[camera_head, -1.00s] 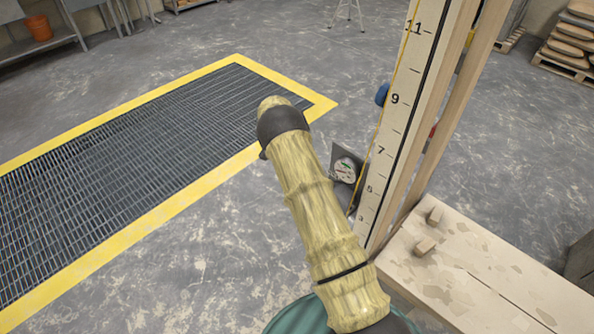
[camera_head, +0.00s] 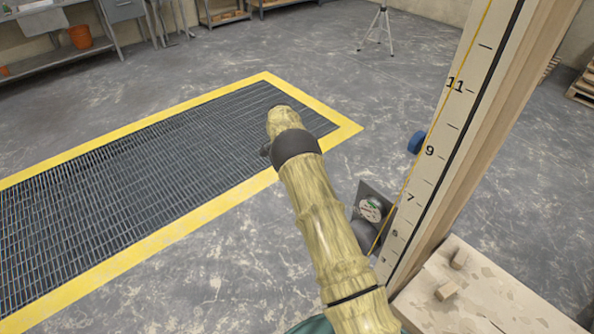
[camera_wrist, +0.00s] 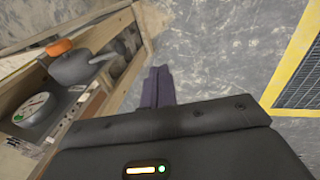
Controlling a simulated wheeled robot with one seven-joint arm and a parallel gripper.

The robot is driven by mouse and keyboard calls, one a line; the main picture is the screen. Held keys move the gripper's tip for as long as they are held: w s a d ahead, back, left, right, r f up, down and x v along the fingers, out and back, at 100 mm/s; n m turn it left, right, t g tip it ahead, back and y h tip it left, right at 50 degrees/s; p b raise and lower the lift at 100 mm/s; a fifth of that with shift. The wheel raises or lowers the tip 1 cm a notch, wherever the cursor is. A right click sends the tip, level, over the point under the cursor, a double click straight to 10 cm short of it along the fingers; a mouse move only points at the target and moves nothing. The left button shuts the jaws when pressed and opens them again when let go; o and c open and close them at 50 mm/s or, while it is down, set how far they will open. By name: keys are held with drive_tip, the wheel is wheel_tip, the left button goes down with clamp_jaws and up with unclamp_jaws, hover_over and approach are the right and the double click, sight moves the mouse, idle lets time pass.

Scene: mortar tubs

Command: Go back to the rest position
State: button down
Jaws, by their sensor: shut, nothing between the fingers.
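My gripper (camera_wrist: 158,88) shows in the wrist view, its dark fingers close together with nothing between them. It points over bare grey floor, to the right of a wooden frame (camera_wrist: 128,80). In the head view my arm reaches out over the floor and the near edge of the grate; the gripper itself cannot be made out there.
A tall wooden post with a numbered scale (camera_head: 428,150) and a wooden bench (camera_head: 480,290) stand close on the right. A yellow-edged floor grate (camera_head: 150,170) lies to the left. In the wrist view, a grey pot-like thing with an orange top (camera_wrist: 75,66) and a round dial (camera_wrist: 33,109) sit by the frame.

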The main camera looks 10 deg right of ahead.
drive_tip(key=shift+s+d, duration=0.1)
drive_tip(key=s+d+r+n+t+y, duration=0.15)
drive_tip(key=s+r+n, duration=0.35)
drive_tip(key=s+r, duration=0.7)
drive_tip(key=s+a+r+n+t, duration=0.1)
drive_tip(key=s+r+n, duration=0.1)
drive_tip(key=s, duration=0.9)
drive_tip(key=s+a+r+n+t, duration=0.1)
drive_tip(key=s+n, duration=0.4)
drive_tip(key=s, duration=0.6)
drive_tip(key=shift+s+a+r+t+y, duration=0.35)
drive_tip(key=shift+a+r+t+y, duration=0.1)
drive_tip(key=shift+a+t, duration=0.1)
